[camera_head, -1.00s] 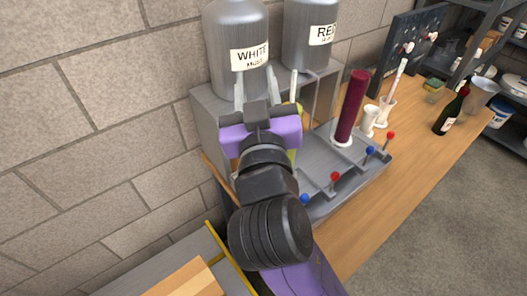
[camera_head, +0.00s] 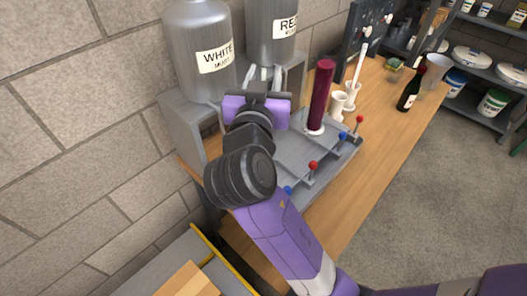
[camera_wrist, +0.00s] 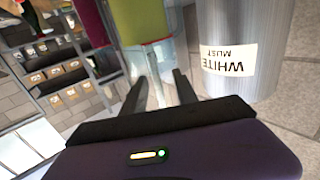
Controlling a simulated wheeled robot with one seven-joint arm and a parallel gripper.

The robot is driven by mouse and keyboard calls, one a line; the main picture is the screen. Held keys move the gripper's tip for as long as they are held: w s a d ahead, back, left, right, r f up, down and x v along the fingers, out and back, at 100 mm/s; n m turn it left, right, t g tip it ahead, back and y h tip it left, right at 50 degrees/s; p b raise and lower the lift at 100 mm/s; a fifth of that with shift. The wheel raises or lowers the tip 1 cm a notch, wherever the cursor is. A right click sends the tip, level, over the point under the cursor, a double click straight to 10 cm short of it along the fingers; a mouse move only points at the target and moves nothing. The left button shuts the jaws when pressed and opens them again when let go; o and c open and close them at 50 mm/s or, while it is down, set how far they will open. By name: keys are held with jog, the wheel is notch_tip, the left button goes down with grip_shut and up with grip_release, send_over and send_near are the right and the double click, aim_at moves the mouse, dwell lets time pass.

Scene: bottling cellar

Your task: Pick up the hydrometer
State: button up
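A thin white stick (camera_head: 362,62), possibly the hydrometer, stands tilted in a small white cup (camera_head: 351,97) on the bench, beyond the dark-red cylinder (camera_head: 320,95). My gripper (camera_head: 262,82) is up by the two metal vessels, left of the red cylinder and apart from that stick. The jar is hidden behind my gripper in the head view.
The vessels labelled WHITE (camera_head: 200,50) and RED (camera_head: 272,25) stand on a grey stand (camera_head: 182,125). Levers with red and blue knobs line the metal tray (camera_head: 300,160). A dark bottle (camera_head: 409,92) stands farther right. The near right part of the wooden bench (camera_head: 375,160) is clear.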

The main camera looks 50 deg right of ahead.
jog(key=shift+w+d, duration=0.45)
jog(key=shift+d, duration=0.15)
grip_shut()
notch_tip(320, 180, up, 28)
jog(key=shift+p, duration=0.35)
dwell(0.5)
jog(key=c, duration=0.6)
grip_release()
jog(key=shift+c, duration=0.2)
grip_shut()
